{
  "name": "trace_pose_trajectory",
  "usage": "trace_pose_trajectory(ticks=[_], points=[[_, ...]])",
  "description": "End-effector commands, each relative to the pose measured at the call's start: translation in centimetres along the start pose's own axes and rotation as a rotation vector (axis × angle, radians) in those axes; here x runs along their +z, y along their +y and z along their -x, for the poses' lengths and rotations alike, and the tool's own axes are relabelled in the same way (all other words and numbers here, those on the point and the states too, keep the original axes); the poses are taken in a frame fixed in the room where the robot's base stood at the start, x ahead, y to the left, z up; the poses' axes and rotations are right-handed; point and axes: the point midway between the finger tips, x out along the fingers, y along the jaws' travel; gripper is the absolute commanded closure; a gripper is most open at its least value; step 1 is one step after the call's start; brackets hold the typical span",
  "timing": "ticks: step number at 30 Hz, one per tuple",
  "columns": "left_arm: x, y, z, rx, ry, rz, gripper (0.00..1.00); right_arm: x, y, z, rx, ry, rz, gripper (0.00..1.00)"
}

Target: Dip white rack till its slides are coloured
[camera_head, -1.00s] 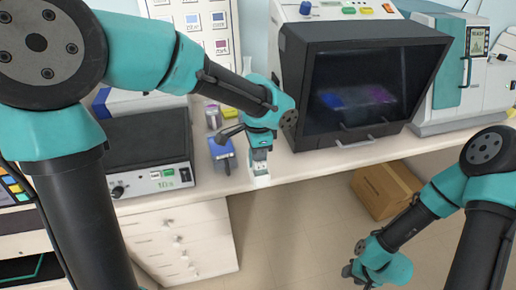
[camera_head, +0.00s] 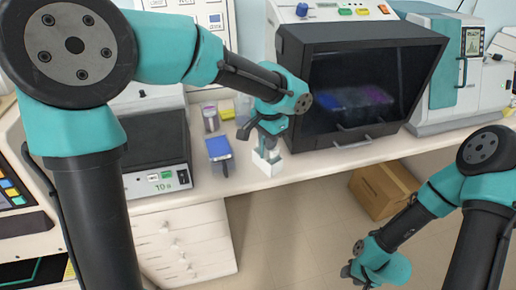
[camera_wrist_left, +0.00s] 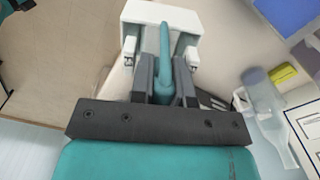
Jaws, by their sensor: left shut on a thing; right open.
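The white rack (camera_head: 266,166) hangs in my left gripper (camera_head: 268,141), near the front edge of the bench in the head view. In the left wrist view the white rack (camera_wrist_left: 160,13) has a teal handle (camera_wrist_left: 165,45), with the gripper's dark fingers (camera_wrist_left: 163,82) shut around it. Slides inside the rack cannot be made out. My right gripper (camera_head: 352,272) is low at the right, open and empty, away from the bench.
A dark-windowed cabinet (camera_head: 365,70) stands right of the rack, with blurred blue and purple patches inside. A small jar (camera_head: 210,120) and a yellow block (camera_head: 227,113) stand behind the dish. A black-fronted device (camera_head: 155,150) is to the left. A cardboard box (camera_head: 384,190) is on the floor.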

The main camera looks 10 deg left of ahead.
Motion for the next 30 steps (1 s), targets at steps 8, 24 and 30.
trace_pose_trajectory(ticks=[8,24,30], points=[[-2.6,0.1,1.3,0.000,0.001,0.241,1.00,0.0,0.0,0.0,0.000,0.000,0.000,0.57],[-4.3,-2.7,3.1,0.006,0.001,0.449,1.00,0.0,0.0,0.0,0.000,0.000,0.000,0.57],[-3.5,-4.6,3.3,0.007,0.002,0.381,1.00,0.0,0.0,0.0,0.000,0.000,0.000,0.57]])
